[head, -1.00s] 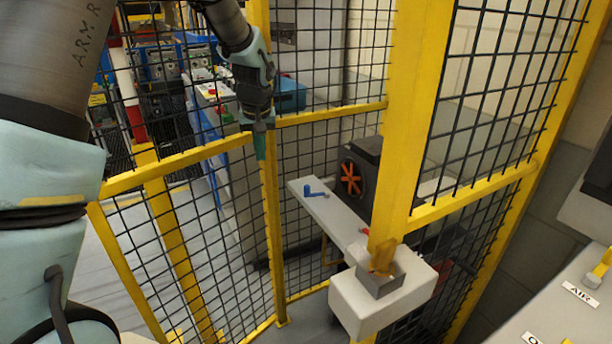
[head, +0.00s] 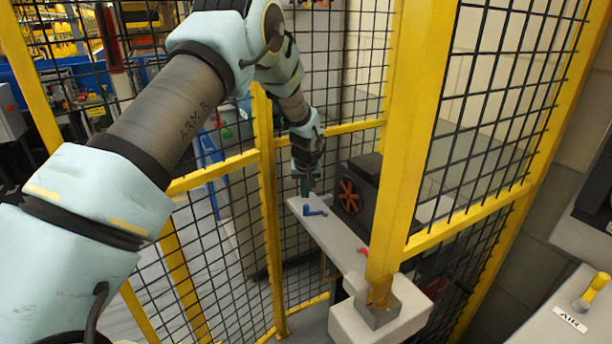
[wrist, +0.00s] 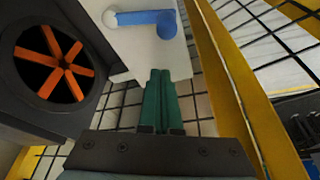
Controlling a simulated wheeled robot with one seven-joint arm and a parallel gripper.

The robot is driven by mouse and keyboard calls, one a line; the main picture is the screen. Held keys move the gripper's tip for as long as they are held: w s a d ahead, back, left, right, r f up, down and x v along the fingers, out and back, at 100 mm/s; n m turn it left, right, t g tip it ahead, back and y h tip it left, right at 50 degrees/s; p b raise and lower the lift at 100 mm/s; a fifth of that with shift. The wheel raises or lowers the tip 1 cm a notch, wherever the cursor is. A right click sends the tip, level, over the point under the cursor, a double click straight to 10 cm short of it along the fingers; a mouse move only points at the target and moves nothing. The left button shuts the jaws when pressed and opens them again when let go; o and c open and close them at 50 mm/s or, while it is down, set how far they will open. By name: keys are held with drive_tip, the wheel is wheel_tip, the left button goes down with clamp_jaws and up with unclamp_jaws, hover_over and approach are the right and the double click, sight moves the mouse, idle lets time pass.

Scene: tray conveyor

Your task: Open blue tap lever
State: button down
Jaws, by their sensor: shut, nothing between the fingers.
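The blue tap lever (head: 314,210) sits on the far end of a pale grey ledge (head: 342,238) behind the yellow fence. In the wrist view the blue lever (wrist: 150,18) lies across the ledge top, with a bend at its right end and a white round knob at its left. My gripper (head: 304,190) hangs just beyond the lever in the head view. In the wrist view its green fingers (wrist: 159,75) are together and empty, their tips at the ledge's edge, a short gap from the lever.
A dark box with an orange spoked wheel (head: 348,196) stands right beside the lever; the wheel (wrist: 54,66) shows close in the wrist view. A red lever (head: 363,251) is nearer on the ledge. Yellow fence posts (head: 400,130) and black mesh surround the space.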

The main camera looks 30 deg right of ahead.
drive_tip(key=s, duration=0.1)
drive_tip(key=s+a+p, duration=0.1)
drive_tip(key=shift+s+a+r, duration=0.15)
drive_tip(key=shift+s+r, duration=0.15)
drive_tip(key=shift+r, duration=0.1)
drive_tip(key=shift+s+a+f, duration=0.2)
drive_tip(key=shift+s+a, duration=0.05)
drive_tip(key=shift+s, duration=0.15)
drive_tip(key=shift+f, duration=0.1)
drive_tip(key=shift+s+f+b, duration=0.1)
drive_tip(key=shift+b, duration=0.4)
drive_tip(key=b, duration=0.1)
drive_tip(key=n+b, duration=0.1)
drive_tip(key=shift+s+a+f+n+y+b, duration=0.1)
drive_tip(key=shift+s+f+n+y+b, duration=0.05)
drive_tip(key=shift+s+n+y+b, duration=0.2)
drive_tip(key=shift+s+a+r+n+t+y+b, duration=0.25)
drive_tip(key=shift+s+r+n+t+b, duration=0.1)
drive_tip(key=shift+n+b, duration=0.55)
drive_tip(key=shift+w, duration=0.1)
